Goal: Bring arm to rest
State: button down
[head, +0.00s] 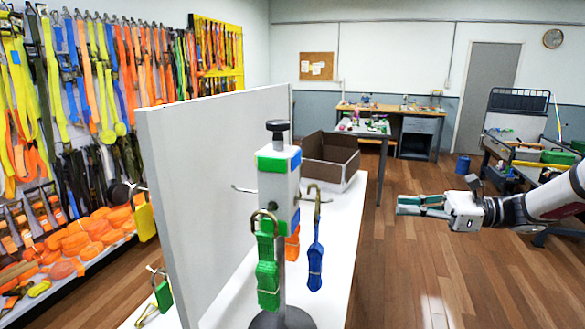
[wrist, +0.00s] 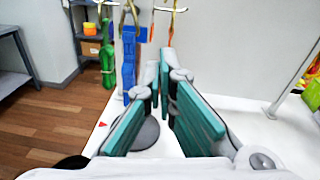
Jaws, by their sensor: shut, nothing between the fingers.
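My gripper (head: 400,205) hangs in the air at the right of the head view, clear of the table edge and apart from everything. Its teal-padded fingers are shut and empty. In the wrist view the fingertips (wrist: 160,78) come together, with the strap stand behind them. A green strap bundle (head: 267,265) and a blue strap bundle (head: 315,255) hang from hooks on the stand (head: 278,205). An orange strap (head: 292,243) hangs partly hidden behind the post. The green (wrist: 107,55) and blue (wrist: 129,60) bundles also show in the wrist view.
The white table (head: 345,225) carries the stand, a tall white panel (head: 220,180) and an open brown-lined box (head: 330,160). A cart (head: 510,150) stands at the right behind my arm. A workbench (head: 400,112) is at the back. Wooden floor lies open below my gripper.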

jog(key=s+a+n+g+h, duration=0.4)
jog(key=s+a+n+h, duration=0.4)
jog(key=s+a, duration=0.4)
jog(key=s+d+r+n+t+h, duration=0.1)
jog(key=s+d+n+t+h, duration=0.1)
jog(key=s, duration=0.7)
jog(key=s+d+r+n+t+h, duration=0.1)
jog(key=s+d+n+t+h, duration=0.2)
jog(key=s+n+h, duration=0.3)
jog(key=shift+s+d+n+h, duration=0.4)
jog(key=shift+s+d+n, duration=0.05)
jog(key=shift+s+n, duration=1.35)
jog(key=shift+r, duration=0.1)
